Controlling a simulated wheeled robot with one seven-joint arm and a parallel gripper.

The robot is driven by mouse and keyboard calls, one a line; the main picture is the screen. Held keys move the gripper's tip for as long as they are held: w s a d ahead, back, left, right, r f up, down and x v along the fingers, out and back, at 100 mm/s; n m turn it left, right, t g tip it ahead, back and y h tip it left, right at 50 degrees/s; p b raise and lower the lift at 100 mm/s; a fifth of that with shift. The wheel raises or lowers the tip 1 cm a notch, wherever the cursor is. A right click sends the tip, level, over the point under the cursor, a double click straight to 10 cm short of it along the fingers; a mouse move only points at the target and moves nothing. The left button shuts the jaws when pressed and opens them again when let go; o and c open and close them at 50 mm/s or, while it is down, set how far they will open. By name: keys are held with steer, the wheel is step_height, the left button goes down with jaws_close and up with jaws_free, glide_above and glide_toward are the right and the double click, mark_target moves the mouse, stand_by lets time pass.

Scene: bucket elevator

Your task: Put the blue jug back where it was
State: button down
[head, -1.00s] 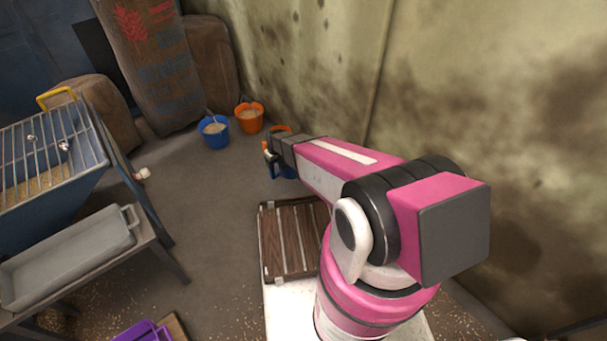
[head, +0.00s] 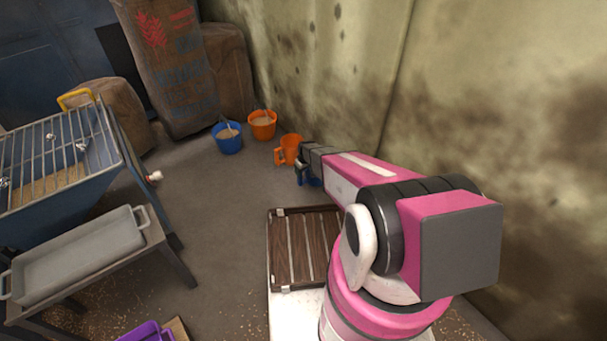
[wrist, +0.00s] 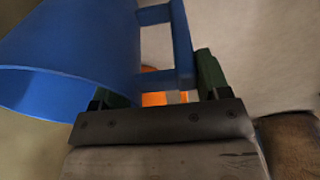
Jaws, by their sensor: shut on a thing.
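The blue jug (wrist: 70,50) fills the left of the wrist view, with its open rim toward the lower left. Its squared handle (wrist: 181,42) lies between the fingers of my gripper (wrist: 158,86), which is shut on it. In the head view my gripper (head: 303,168) is at the end of the outstretched arm. Only a small part of the blue jug (head: 313,182) shows below it; the arm hides the rest. I cannot tell whether the jug touches the floor.
An orange jug (head: 290,147) stands on the floor just beyond my gripper. A blue bucket (head: 228,139) and an orange bucket (head: 262,126) stand behind it, near sacks (head: 178,75). The wall (head: 450,90) is close on the right. Floor left of my gripper is clear.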

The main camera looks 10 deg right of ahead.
steer(key=shift+f, duration=1.35)
steer(key=shift+c, duration=0.5)
jaws_free()
step_height(320, 180, up, 11)
steer(key=s, duration=0.2)
steer(key=s+d+r+m, duration=0.3)
steer(key=s+r, duration=1)
steer(key=r, duration=0.3)
steer(key=s+d+r+m+g, duration=0.1)
steer(key=s+d+r+m, duration=0.2)
steer(key=s+r, duration=1)
step_height(320, 180, up, 3)
steer(key=shift+d+f+g+h, duration=0.1)
steer(key=shift+d+g+h, duration=0.2)
steer(key=shift+d+h, duration=0.15)
steer(key=shift+s, duration=0.1)
